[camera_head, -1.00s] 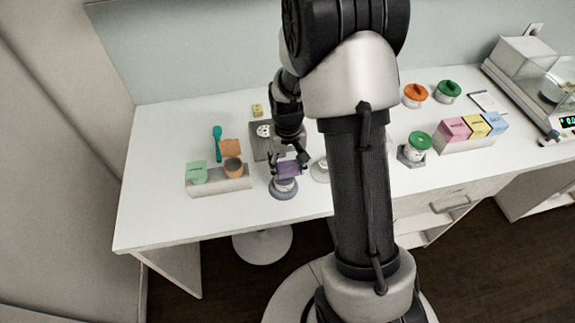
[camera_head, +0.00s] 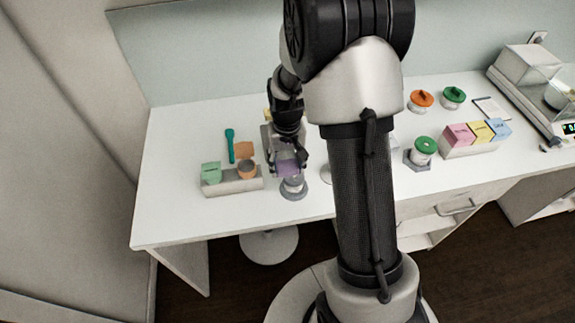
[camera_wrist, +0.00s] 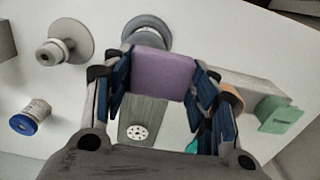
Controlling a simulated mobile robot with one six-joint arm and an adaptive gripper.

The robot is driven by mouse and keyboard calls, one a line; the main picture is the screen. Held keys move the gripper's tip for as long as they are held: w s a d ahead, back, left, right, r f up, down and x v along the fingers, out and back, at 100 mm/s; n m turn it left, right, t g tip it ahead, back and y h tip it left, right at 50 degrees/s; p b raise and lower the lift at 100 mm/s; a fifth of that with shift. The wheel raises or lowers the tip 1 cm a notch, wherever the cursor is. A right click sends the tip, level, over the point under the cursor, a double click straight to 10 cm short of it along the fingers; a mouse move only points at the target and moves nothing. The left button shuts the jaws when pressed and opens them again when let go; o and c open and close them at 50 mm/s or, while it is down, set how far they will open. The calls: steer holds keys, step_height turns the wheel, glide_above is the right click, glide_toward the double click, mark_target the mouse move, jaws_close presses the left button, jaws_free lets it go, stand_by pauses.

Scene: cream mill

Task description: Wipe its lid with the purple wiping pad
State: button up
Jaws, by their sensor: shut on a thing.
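My gripper (camera_head: 286,162) is shut on the purple wiping pad (camera_head: 288,168), which shows as a flat purple face between the fingers in the wrist view (camera_wrist: 161,74). Just below and in front of the pad in the head view stands a small pale jar (camera_head: 293,183) on a round grey base (camera_head: 294,194). The pad overlaps the jar's top in that view, so its lid is mostly hidden, and I cannot tell if they touch. In the wrist view a round grey base (camera_wrist: 147,22) shows just beyond the pad.
Jars with green (camera_head: 425,145) and orange lids (camera_head: 422,98) and a scale (camera_head: 545,95) stand right.

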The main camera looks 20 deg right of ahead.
mark_target(287, 165)
steer(key=shift+a+r+p, duration=0.1)
steer(key=shift+r+p, duration=1.05)
steer(key=shift+r, duration=0.8)
